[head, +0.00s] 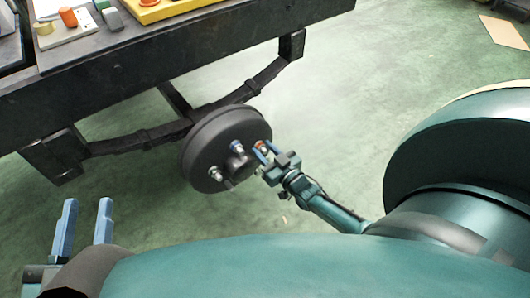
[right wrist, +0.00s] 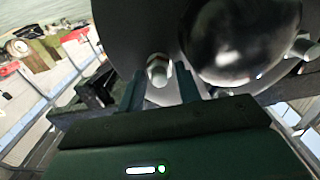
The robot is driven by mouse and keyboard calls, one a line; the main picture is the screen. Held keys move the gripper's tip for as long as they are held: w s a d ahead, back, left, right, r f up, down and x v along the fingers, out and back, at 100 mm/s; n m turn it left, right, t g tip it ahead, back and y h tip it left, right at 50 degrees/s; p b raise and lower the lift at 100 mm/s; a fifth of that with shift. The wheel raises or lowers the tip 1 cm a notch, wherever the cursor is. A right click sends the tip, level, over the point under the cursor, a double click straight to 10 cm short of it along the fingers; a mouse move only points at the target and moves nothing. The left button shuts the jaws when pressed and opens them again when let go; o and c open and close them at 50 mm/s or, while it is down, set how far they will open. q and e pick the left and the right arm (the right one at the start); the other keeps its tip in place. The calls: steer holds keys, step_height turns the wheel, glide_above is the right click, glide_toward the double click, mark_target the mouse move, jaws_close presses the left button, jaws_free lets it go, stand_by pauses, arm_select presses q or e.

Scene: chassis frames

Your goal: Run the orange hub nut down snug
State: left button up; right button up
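The dark round hub (head: 212,160) hangs below the chassis frame, with silver nuts on studs around its face. In the right wrist view, a nut on a stud (right wrist: 158,70) looks silver, not clearly orange. It lies between and just beyond the spread fingertips (right wrist: 160,85), with gaps at both sides. My left gripper (head: 88,209) is open and empty at the lower left, away from the hub.
The hub's rounded centre cap (right wrist: 240,40) bulges close to the right finger. The dark chassis rail (head: 130,80) and leaf spring (head: 150,136) run above and behind the hub. A yellow tray (head: 160,10) lies on top.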

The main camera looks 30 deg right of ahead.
steer(key=c, duration=0.7)
steer(key=shift+m, duration=0.3)
